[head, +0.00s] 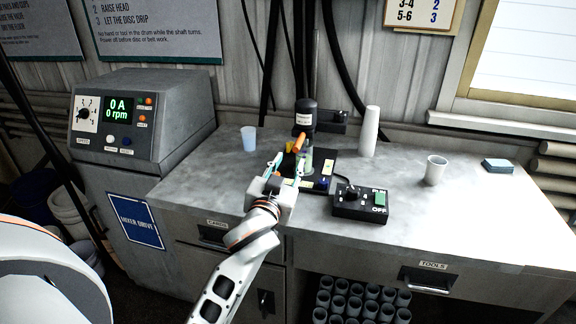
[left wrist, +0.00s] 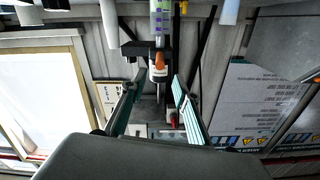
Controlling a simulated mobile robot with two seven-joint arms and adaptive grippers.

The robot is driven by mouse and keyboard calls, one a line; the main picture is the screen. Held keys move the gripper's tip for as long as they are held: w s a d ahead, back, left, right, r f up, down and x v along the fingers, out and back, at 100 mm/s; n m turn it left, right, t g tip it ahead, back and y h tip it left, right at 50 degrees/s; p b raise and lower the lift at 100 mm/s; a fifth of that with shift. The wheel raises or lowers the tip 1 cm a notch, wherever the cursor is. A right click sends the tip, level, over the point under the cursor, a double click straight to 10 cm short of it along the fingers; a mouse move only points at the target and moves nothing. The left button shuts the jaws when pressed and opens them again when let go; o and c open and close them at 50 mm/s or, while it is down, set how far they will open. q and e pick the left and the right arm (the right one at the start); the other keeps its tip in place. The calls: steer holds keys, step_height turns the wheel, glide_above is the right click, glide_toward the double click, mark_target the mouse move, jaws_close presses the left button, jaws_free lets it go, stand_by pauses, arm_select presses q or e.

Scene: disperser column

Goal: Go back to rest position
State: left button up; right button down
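My left gripper (head: 287,165) reaches over the bench in the head view, in front of the small disperser (head: 305,117). In the left wrist view its two teal-edged fingers (left wrist: 157,92) stand apart with no object held between them. The disperser has a dark motor head, an orange handle (head: 298,142) and a black base (head: 318,164). The gripper hides part of the base. The orange handle also shows beyond the fingertips in the left wrist view (left wrist: 160,60); I cannot tell whether a finger touches the disperser. My right gripper is not in view.
A black switch box (head: 360,204) sits right of the gripper. A bluish cup (head: 249,139), a tall white cup stack (head: 369,131), a white cup (head: 435,170) and blue pads (head: 497,165) stand on the bench (head: 470,215). A drive cabinet (head: 140,115) is at left.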

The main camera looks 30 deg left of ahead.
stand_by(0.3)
arm_select(q)
steer(key=s+a+f+m+g, duration=0.2)
steer(key=s+f+m+g, duration=0.25)
steer(key=s+f, duration=0.9)
steer(key=s+a+f+m+g, duration=0.25)
steer(key=s+f+g, duration=0.35)
steer(key=s+f, duration=0.7)
steer(key=d+f+n+t+h, duration=0.2)
steer(key=d+f+t+h, duration=0.2)
steer(key=d+f+h, duration=0.3)
steer(key=w+d+f, duration=0.1)
steer(key=d+f, duration=0.4)
steer(key=d, duration=0.4)
steer(key=shift+d+f, duration=0.2)
